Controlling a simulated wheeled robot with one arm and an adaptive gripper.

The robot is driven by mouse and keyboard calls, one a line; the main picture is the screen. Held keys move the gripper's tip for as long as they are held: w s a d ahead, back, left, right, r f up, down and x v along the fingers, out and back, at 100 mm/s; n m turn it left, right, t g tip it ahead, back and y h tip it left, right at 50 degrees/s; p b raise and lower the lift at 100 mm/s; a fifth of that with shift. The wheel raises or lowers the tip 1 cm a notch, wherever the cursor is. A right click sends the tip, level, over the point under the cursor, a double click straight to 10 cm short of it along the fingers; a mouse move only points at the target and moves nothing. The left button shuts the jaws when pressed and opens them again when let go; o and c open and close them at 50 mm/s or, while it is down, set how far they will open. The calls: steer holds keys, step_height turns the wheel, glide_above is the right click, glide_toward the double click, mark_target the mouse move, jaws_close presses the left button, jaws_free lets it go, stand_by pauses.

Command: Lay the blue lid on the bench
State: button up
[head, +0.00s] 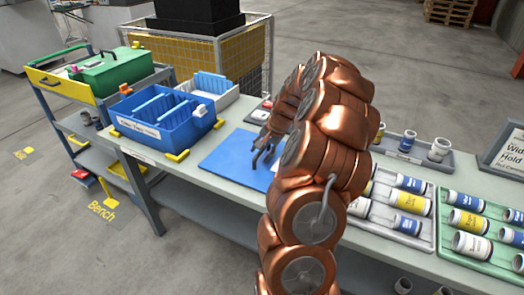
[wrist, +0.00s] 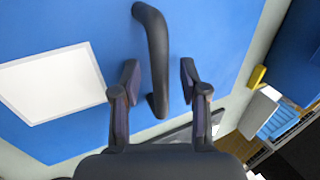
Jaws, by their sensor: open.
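The blue lid (head: 222,158) lies flat on the bench (head: 190,172), right of the blue bin (head: 150,138). In the wrist view the blue lid (wrist: 215,30) fills much of the picture, with a white label on its left part. Its dark bar handle (wrist: 155,40) runs between the two fingers of my gripper (wrist: 159,72). The fingers are open, with a visible gap on each side of the handle. In the head view my gripper (head: 264,152) is low over the lid, and my arm hides the lid's right part. The blue bin is open on top, with blue dividers showing.
Yellow corner pieces (head: 177,156) sit around the blue bin. A white bin (head: 222,103) stands behind it. Trays of cans (head: 400,222) fill the bench's right side. A cart with a green box (head: 112,72) stands at left, and a mesh cage (head: 248,62) stands behind the bench.

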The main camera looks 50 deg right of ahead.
steer(key=v, duration=1.2)
stand_by(0.3)
steer(key=s+a+r+n+g+y+p, duration=0.15)
steer(key=a+n, duration=0.25)
steer(key=a, duration=0.9)
steer(key=s+a+r+n+g+h+p, duration=0.1)
steer(key=a+r+n, duration=0.2)
steer(key=a, duration=0.9)
steer(key=s+a+n+g, duration=0.2)
steer(key=s+a+n, duration=0.2)
steer(key=s+a, duration=0.55)
steer(key=s+a+n+g+h+p, duration=0.1)
steer(key=s+a, duration=0.1)
steer(key=s, duration=0.4)
steer(key=s+a+f+n+g+h+p, duration=0.1)
steer(key=s+a+n, duration=0.1)
steer(key=s, duration=0.5)
steer(key=shift+s+f+n, duration=0.2)
steer(key=shift+f+n, duration=0.1)
steer(key=shift+a, duration=0.1)
